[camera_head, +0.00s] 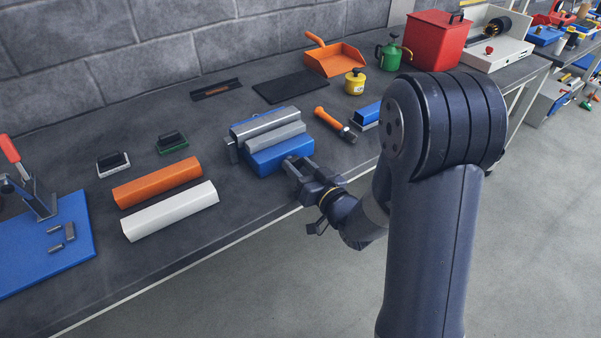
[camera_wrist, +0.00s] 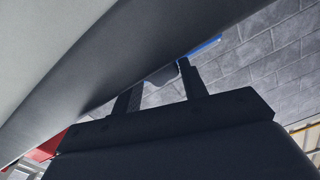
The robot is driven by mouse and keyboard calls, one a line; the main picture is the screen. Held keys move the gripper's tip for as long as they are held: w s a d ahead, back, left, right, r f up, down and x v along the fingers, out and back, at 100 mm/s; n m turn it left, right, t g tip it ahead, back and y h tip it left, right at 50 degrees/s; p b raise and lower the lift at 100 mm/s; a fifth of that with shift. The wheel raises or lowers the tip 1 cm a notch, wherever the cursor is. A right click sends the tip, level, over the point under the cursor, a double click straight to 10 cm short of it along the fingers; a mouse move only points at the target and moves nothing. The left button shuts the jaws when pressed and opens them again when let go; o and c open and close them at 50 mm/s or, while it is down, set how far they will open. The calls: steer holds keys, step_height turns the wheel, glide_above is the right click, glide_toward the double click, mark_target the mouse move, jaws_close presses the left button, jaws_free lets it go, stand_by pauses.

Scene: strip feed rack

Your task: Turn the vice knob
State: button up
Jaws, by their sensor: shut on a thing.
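The vice (camera_head: 268,159) stands on the dark bench in the head view, with a blue body and grey jaws. A blue part of it (camera_wrist: 205,47) shows in the wrist view. My gripper (camera_head: 297,165) is at the front right side of the vice, its fingers pointing at the blue body. The fingers are shut on the vice knob, which they mostly hide in the head view. In the wrist view a small grey rounded piece, seemingly the knob (camera_wrist: 160,77), shows between the two fingers.
An orange-handled tool (camera_head: 333,122) and a blue block (camera_head: 367,115) lie right of the vice. Orange (camera_head: 158,183) and white (camera_head: 170,211) bars lie to its left. A dark flat mat (camera_head: 290,87) lies behind. The bench's front edge runs below my gripper, with open floor beyond.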

steer(key=n+b, duration=0.4)
steer(key=b, duration=0.1)
steer(key=shift+s+a+f+b, duration=0.1)
steer(key=shift+a+f+b, duration=0.1)
steer(key=shift+b, duration=0.1)
steer(key=n+b, duration=0.3)
steer(key=shift+r, duration=0.15)
steer(key=shift+n+b, duration=0.35)
steer(key=shift+n, duration=0.05)
steer(key=o, duration=0.7)
steer(key=shift+s, duration=0.1)
steer(key=v, duration=1)
steer(key=shift+s+d+p, duration=0.25)
steer(key=shift+s+p, duration=0.05)
steer(key=shift+p, duration=0.15)
steer(key=shift+w+a, duration=0.1)
